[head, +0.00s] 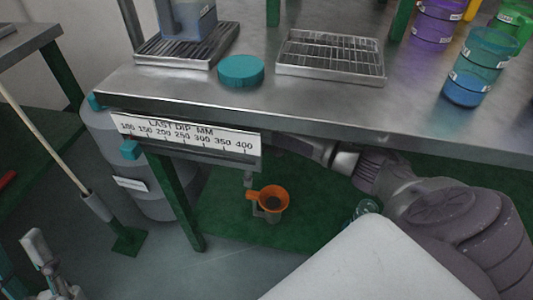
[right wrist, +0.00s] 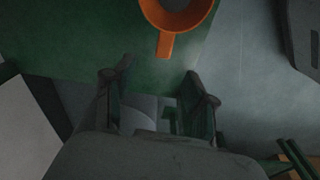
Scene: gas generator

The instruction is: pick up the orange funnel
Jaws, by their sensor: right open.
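The orange funnel (head: 279,192) is below the metal table's front edge in the head view, above the green floor, with its small tab toward the left. A greyish part shows under it; I cannot tell what bears it. In the right wrist view the funnel (right wrist: 205,18) is at the top, cut off by the frame, its tab pointing down toward my gripper. My right gripper (right wrist: 158,76) is open and empty, its two dark fingers apart and short of the funnel's tab. In the head view its fingertips are hidden under the table edge.
The metal table (head: 330,103) overhangs my right arm. A labelled scale plate (head: 190,137) hangs at its front edge. A green leg (head: 175,195) and a grey drum (head: 120,150) stand left of the funnel. A teal lid (head: 241,70) and a wire rack (head: 331,57) lie on top.

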